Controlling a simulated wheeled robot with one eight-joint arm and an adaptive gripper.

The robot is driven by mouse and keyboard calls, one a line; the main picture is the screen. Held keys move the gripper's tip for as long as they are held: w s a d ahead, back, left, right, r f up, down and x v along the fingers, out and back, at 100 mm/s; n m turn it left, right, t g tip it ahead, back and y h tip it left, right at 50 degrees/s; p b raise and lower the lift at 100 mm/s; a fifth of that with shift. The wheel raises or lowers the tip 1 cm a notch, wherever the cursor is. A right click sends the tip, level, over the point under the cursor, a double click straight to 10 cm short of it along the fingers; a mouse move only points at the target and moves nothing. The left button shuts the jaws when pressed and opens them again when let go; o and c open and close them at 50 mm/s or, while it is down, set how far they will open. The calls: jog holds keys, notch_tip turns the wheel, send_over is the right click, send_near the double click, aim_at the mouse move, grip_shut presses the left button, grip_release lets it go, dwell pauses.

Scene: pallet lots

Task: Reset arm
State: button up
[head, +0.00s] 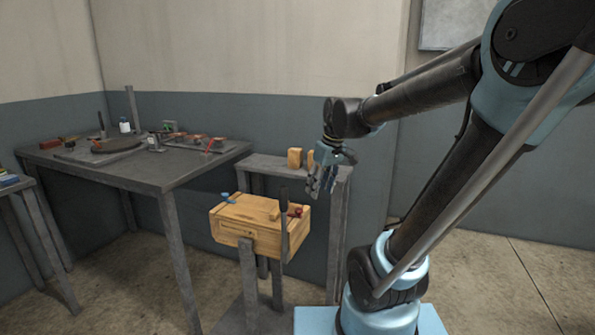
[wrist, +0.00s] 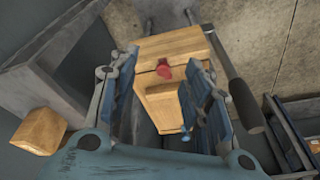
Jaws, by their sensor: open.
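My gripper (head: 318,182) hangs from my arm, pointing down, above and to the right of a wooden vise block (head: 240,220) in the head view. In the wrist view my gripper (wrist: 170,95) has its two blue-padded fingers spread apart. The block (wrist: 185,48) shows between and beyond them. A small wooden piece (wrist: 163,108) appears between the fingers, below the block's edge. I see no contact with it, and I cannot tell its distance. A red object (wrist: 164,70) sits on the block's near side.
A narrow grey shelf (head: 268,165) behind holds wooden blocks (head: 295,158). A large grey table (head: 150,180) with several tools stands left. A dark-handled tool (head: 284,225) stands upright at the wooden block's right side. Floor at the right (head: 500,275) is clear.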

jog(key=s+d+f+m+h, duration=0.2)
jog(key=s+d+f+m, duration=0.5)
jog(key=s+d+f, duration=0.4)
jog(key=s, duration=0.4)
jog(key=shift+d+f+m, duration=0.25)
jog(key=shift+d+m, duration=0.05)
jog(key=shift+d, duration=0.1)
jog(key=shift+w+f, duration=0.2)
jog(key=shift+w, duration=0.25)
